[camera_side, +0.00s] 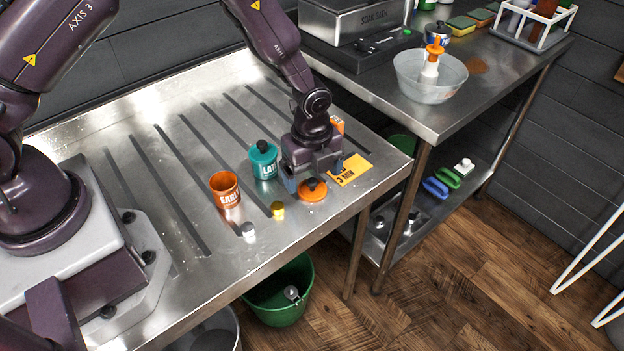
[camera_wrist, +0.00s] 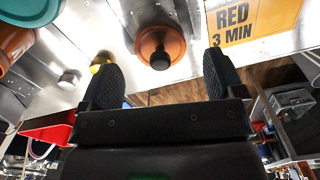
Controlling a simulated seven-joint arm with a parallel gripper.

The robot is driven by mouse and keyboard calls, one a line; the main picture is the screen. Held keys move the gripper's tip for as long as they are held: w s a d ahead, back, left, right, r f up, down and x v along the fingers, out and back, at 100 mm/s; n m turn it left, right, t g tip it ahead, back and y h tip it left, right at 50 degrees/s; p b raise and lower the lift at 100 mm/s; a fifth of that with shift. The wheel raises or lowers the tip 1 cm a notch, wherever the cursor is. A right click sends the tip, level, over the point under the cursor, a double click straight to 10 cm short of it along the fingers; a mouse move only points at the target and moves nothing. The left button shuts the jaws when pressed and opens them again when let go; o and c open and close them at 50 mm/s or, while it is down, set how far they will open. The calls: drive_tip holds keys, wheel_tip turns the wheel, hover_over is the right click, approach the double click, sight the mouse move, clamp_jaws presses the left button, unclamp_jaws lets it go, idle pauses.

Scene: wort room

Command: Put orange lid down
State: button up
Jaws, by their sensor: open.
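The orange lid (camera_side: 313,190) with a black knob lies on the steel table near its front edge. In the wrist view the orange lid (camera_wrist: 161,44) sits between and beyond the two fingertips. My gripper (camera_side: 311,180) is open and low over the table at the lid; in the wrist view its black fingers (camera_wrist: 162,70) stand apart with nothing clamped between them. An open orange canister (camera_side: 225,190) marked EARL stands to the left of the lid. From the side, my gripper hides part of the table behind the lid.
A teal canister (camera_side: 264,162) with a black-knobbed lid stands close to my gripper's left. A small yellow item (camera_side: 278,210) and a white one (camera_side: 248,232) lie near the front edge. An orange card (camera_side: 351,170) lies to the right. A green bucket (camera_side: 281,292) is below.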

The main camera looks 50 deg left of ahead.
wheel_tip(320, 180, up, 10)
wheel_tip(320, 180, up, 15)
drive_tip(key=n+t, duration=0.3)
drive_tip(key=n, duration=0.6)
hover_over(311, 180)
drive_tip(key=s+a, duration=0.4)
drive_tip(key=s, duration=0.2)
drive_tip(key=s+a+r+n+t, duration=0.1)
drive_tip(key=s+a+r+n, duration=0.1)
drive_tip(key=s+n, duration=0.3)
drive_tip(key=s+a+r+n+t, duration=0.1)
drive_tip(key=s+r+n, duration=0.4)
drive_tip(key=s, duration=0.4)
drive_tip(key=shift+s+a+n+t, duration=0.15)
drive_tip(key=shift+a+n+t, duration=0.2)
drive_tip(key=shift+n, duration=0.25)
drive_tip(key=shift+r, duration=0.1)
